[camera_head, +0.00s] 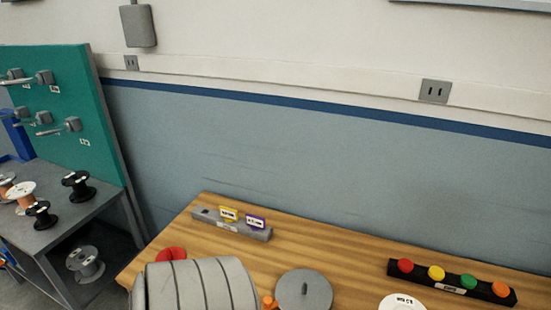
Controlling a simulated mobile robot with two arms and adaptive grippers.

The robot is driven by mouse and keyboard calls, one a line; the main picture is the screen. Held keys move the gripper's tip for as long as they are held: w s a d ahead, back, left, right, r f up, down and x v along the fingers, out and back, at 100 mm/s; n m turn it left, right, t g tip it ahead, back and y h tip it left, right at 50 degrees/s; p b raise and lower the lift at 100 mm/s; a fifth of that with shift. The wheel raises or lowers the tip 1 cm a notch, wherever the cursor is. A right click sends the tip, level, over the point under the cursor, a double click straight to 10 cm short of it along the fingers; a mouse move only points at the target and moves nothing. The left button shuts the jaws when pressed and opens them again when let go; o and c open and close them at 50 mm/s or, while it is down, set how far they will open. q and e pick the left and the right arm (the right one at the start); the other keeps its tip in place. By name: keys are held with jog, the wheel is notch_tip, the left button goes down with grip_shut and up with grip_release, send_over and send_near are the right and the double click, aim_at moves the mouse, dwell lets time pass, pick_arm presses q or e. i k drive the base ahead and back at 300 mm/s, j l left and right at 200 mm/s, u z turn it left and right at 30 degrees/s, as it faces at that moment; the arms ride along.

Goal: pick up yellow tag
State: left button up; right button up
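The yellow tag (229,213) stands upright in a grey slotted holder (212,224) at the back left of the wooden table. It has a white label with dark print too small to read. A purple tag (255,221) stands just to its right in the same holder. A further slot at the holder's left end looks empty. Neither of my grippers shows in the head view, and nothing touches the yellow tag.
On the wooden table (330,255) are a grey disc (304,290), a white disc (401,302) and a black rack (455,285) with coloured round pieces. A spool shelf (88,205) stands left.

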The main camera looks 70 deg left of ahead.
aim_at(230, 215)
jog(key=k+j, duration=0.25)
jog(key=j, duration=0.15)
jog(key=k+j+u, duration=0.1)
jog(key=k+j, duration=0.4)
jog(key=j, duration=0.25)
jog(key=k+j, duration=0.2)
jog(key=j, duration=0.2)
jog(key=u, duration=0.05)
